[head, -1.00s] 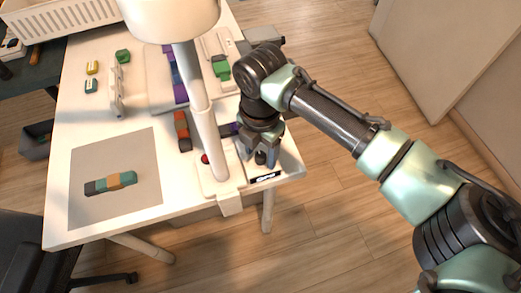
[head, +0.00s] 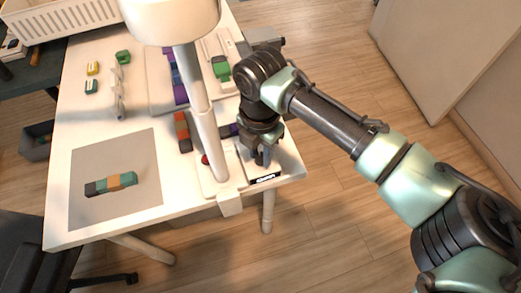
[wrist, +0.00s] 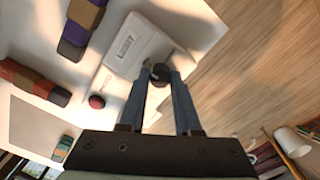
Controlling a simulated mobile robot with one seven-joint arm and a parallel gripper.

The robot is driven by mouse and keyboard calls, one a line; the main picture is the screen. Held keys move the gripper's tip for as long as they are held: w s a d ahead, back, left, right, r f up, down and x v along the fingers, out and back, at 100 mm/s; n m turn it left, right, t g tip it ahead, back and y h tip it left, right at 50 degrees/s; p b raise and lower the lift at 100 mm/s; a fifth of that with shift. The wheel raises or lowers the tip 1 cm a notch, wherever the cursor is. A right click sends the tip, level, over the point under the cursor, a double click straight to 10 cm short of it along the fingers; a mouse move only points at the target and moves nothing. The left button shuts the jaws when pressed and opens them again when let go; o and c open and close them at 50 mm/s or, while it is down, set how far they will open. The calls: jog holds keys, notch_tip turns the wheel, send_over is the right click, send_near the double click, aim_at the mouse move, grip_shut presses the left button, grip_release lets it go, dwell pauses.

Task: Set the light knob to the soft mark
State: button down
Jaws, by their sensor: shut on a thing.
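The light knob (wrist: 160,73) is a small dark round knob near the corner of the white table, beside the lamp base. In the wrist view it sits between the tips of my two fingers. My gripper (wrist: 160,80) is shut on it, pointing down. In the head view my gripper (head: 262,158) hides most of the knob. A black label strip with white lettering (head: 265,179) lies just in front of it. The writing and the soft mark are too small to read.
The white lamp post (head: 207,125) rises just left of my gripper, with its shade (head: 170,20) above. A red button (head: 205,160) is on the lamp base.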

jog(key=shift+r, duration=0.1)
jog(key=m+p, duration=0.3)
jog(key=shift+r, duration=0.15)
jog(key=m+p, duration=0.3)
jog(key=m, duration=0.1)
jog(key=shift+m+p, duration=0.3)
jog(key=shift+p, duration=0.1)
jog(key=m+p, duration=0.3)
jog(key=m, duration=0.1)
jog(key=shift+p, duration=0.4)
jog(key=shift+d+f+m+p, duration=0.1)
jog(key=shift+f+m+p, duration=0.1)
jog(key=shift+m+p, duration=1.45)
jog(key=shift+m+b, duration=0.3)
jog(key=shift+m, duration=0.15)
jog(key=c, duration=0.6)
grip_release()
